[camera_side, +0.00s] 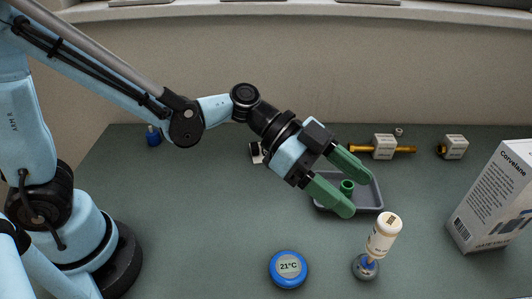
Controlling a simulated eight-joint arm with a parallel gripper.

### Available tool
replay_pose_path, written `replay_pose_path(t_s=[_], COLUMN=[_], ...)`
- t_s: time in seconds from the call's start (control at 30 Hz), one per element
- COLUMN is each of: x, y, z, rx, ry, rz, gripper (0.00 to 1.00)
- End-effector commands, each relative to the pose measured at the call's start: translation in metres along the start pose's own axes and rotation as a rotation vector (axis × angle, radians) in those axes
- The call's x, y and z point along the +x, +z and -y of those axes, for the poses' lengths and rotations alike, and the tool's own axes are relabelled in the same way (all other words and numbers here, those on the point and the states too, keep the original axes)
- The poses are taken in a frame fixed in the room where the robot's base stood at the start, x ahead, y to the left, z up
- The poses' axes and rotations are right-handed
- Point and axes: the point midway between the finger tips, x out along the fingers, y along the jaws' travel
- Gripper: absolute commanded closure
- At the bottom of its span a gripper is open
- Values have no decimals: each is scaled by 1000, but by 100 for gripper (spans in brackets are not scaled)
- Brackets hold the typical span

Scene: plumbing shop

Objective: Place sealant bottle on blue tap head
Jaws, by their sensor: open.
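The sealant bottle (383,236), cream-white with a printed label and pale cap, stands with its lower end on the blue tap head (369,262). The tap head has a round grey base (364,271) on the bench, and the bottle hides most of its blue top. The bottle leans right in the picture; I cannot tell whether it is truly tilted. My gripper (358,195) has two green fingers spread wide with nothing between them that I can see held. It is behind and to the upper left of the bottle, apart from it.
A blue 21°C dial (289,268) sits left of the bottle, a tall carton (492,205) right. Brass-ended fittings (384,147) and a small blue part (153,137) lie at the back. The left-centre bench is clear.

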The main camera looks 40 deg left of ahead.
Motion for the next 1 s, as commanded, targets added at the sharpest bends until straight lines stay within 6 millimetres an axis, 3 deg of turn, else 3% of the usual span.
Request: replay_pose_path(t_s=[0.23,0.37,0.47,0.7,0.9,1.0], x=[-20,-36,-60,-146,-213,-233], y=[1,11,28,79,110,117], z=[0,4,10,18,15,13], rx=[-10,-90,-220,-576,-779,-830], ry=[-7,-64,-169,-571,-905,-1014], rz=[8,85,193,416,471,470], gripper=[33,33,33,33,33,33])
